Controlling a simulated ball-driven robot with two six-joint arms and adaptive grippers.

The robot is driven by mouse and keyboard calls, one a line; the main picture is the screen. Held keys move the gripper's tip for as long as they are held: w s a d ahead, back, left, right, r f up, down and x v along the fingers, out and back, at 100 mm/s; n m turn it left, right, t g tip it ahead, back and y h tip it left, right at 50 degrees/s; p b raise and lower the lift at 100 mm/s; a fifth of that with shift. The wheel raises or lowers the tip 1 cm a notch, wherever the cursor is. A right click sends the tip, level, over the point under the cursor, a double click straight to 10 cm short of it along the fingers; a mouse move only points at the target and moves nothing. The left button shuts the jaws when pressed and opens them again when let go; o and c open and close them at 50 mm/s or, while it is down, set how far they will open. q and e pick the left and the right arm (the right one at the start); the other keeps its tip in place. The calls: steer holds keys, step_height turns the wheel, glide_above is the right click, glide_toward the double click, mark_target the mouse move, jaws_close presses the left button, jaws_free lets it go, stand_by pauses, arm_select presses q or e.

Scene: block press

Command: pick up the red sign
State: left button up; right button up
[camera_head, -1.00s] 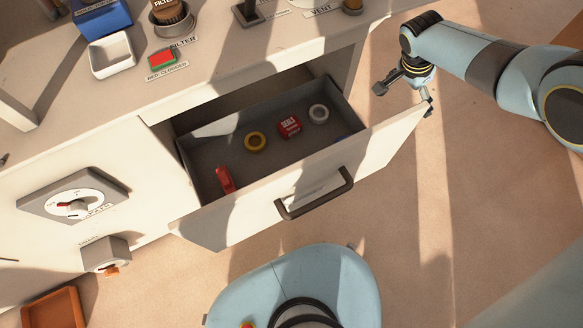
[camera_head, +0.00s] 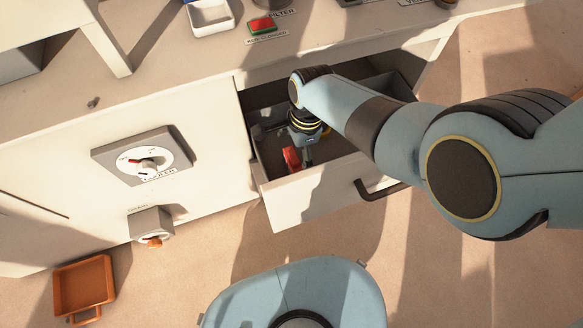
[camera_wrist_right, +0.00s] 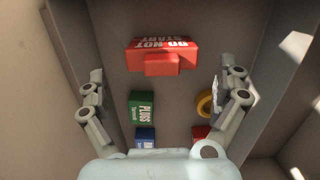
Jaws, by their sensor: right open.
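The red sign (camera_head: 291,158) is in the open drawer near its left end in the head view. In the right wrist view the sign (camera_wrist_right: 160,57) shows white "DO NOT START" lettering and lies across the drawer floor. My right gripper (camera_head: 287,143) is over the drawer, at the sign. In the right wrist view the gripper (camera_wrist_right: 163,88) has its fingers spread wide, one on each side of the sign, with nothing between them held. My left gripper is not in view.
The drawer (camera_head: 320,192) has walls close to both fingers. A green box (camera_wrist_right: 142,107), a blue box (camera_wrist_right: 146,136), a yellow ring (camera_wrist_right: 205,104) and a red box (camera_wrist_right: 200,132) lie near the sign. An orange tray (camera_head: 84,286) is on the floor.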

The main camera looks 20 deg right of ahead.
steer(key=shift+f, duration=0.4)
steer(key=f+b, duration=0.1)
steer(key=f, duration=0.1)
steer(key=f+b, duration=0.2)
steer(key=shift+a, duration=0.2)
steer(key=shift+w+a+f+b, duration=0.1)
steer(key=shift+f+b, duration=0.35)
steer(key=shift+b, duration=0.05)
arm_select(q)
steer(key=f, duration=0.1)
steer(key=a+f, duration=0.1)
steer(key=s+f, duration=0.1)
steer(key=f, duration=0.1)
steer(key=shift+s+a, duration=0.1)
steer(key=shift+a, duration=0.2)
arm_select(e)
steer(key=shift+r, duration=0.1)
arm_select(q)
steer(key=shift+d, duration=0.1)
arm_select(e)
steer(key=shift+c, duration=0.4)
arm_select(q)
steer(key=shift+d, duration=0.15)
arm_select(e)
steer(key=c, duration=0.9)
